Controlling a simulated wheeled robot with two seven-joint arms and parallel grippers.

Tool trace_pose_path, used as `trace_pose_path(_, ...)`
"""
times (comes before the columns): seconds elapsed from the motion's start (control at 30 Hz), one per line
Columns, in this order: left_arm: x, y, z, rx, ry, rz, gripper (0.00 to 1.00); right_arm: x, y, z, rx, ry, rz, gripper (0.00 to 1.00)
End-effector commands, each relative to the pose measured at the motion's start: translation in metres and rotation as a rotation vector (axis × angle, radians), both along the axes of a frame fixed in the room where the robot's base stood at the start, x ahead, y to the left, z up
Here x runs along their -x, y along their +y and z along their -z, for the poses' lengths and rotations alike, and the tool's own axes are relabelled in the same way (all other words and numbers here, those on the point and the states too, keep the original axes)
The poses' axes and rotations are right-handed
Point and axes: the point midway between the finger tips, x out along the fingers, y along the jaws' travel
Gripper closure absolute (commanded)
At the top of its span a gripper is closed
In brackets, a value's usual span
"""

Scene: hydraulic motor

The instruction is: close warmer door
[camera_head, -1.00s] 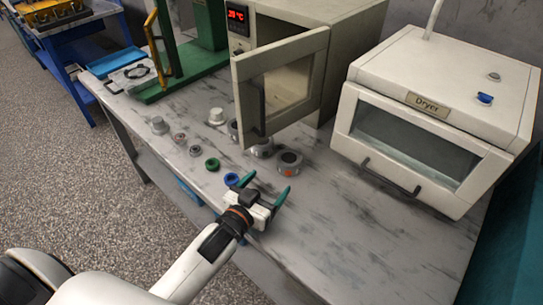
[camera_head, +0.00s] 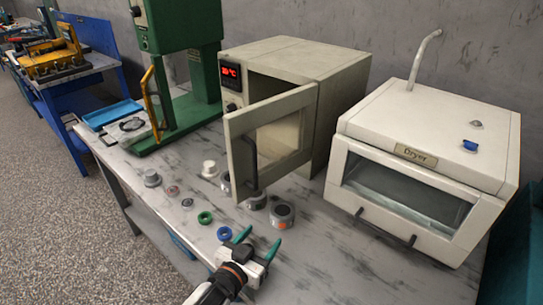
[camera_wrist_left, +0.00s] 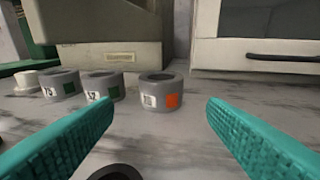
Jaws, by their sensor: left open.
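The warmer (camera_head: 345,85) is a beige box with a red digital display, standing at the back middle of the bench. Its door (camera_head: 297,147) is swung open toward the front, with a dark vertical handle (camera_head: 251,165). My left gripper (camera_head: 258,245) has teal fingers and is open and empty, low over the bench in front of the door. The warmer's lower front (camera_wrist_left: 95,55) shows ahead in that view. My right gripper is not in view.
Several grey cylinders, one with an orange mark (camera_head: 283,214), stand under and near the door. Green (camera_head: 205,217) and blue (camera_head: 224,233) rings lie nearby. A dryer (camera_head: 425,150) stands right, a green press (camera_head: 180,70) left. The bench front right is clear.

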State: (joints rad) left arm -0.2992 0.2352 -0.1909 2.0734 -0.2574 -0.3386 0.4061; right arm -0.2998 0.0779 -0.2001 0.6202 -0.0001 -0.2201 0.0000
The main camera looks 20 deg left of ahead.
Motion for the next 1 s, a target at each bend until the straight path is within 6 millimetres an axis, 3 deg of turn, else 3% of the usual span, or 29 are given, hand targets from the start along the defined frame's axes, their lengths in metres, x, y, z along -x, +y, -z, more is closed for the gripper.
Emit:
trace_pose_path(0.03, 0.002, -0.001, -0.004, -0.028, 0.001, -0.003, 0.42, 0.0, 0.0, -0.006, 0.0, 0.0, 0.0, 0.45)
trace_pose_path(0.17, 0.014, -0.004, -0.018, -0.216, -0.003, -0.025, 0.64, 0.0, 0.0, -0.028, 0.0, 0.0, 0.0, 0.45)
trace_pose_path(0.4, 0.05, -0.005, -0.067, -0.815, -0.007, -0.104, 1.0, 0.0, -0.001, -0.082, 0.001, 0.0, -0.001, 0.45)
trace_pose_path(0.7, 0.085, -0.006, -0.136, -1.425, -0.001, -0.202, 1.0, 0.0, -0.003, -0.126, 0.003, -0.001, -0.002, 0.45)
trace_pose_path(0.87, 0.091, -0.007, -0.149, -1.548, 0.0, -0.226, 1.0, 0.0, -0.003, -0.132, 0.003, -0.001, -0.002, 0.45)
trace_pose_path(1.0, 0.082, -0.004, -0.152, -1.565, -0.001, -0.23, 1.0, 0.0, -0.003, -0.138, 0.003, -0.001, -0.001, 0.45)
